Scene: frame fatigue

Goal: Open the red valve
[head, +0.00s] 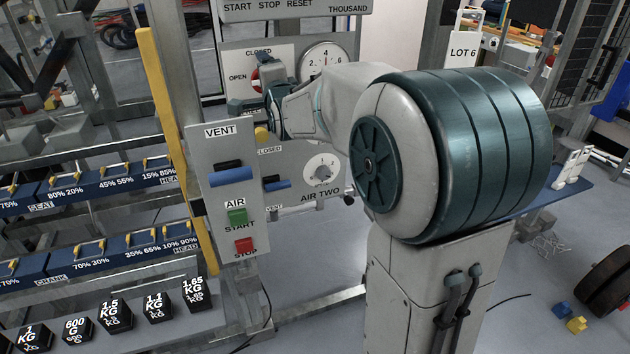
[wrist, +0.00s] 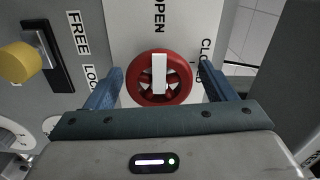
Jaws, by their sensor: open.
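The red valve (wrist: 176,94) is a round red handwheel with a white bar across it, on a light panel in the wrist view. The bar points toward the word OPEN on the panel, with CLOSED lettered to the right. In the head view a small part of the red valve (head: 256,76) shows beside the OPEN and CLOSED labels, mostly hidden by my gripper. My gripper (wrist: 160,84) is open, its two blue fingers on either side of the wheel. I cannot tell whether they touch it.
A yellow knob (wrist: 18,62) on a black slot sits left of the valve, by FREE and LOCK labels. A pressure gauge (head: 322,62) is right of the valve. The VENT panel (head: 225,190) with green and red buttons stands in front, and a yellow post (head: 165,110) rises to the left.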

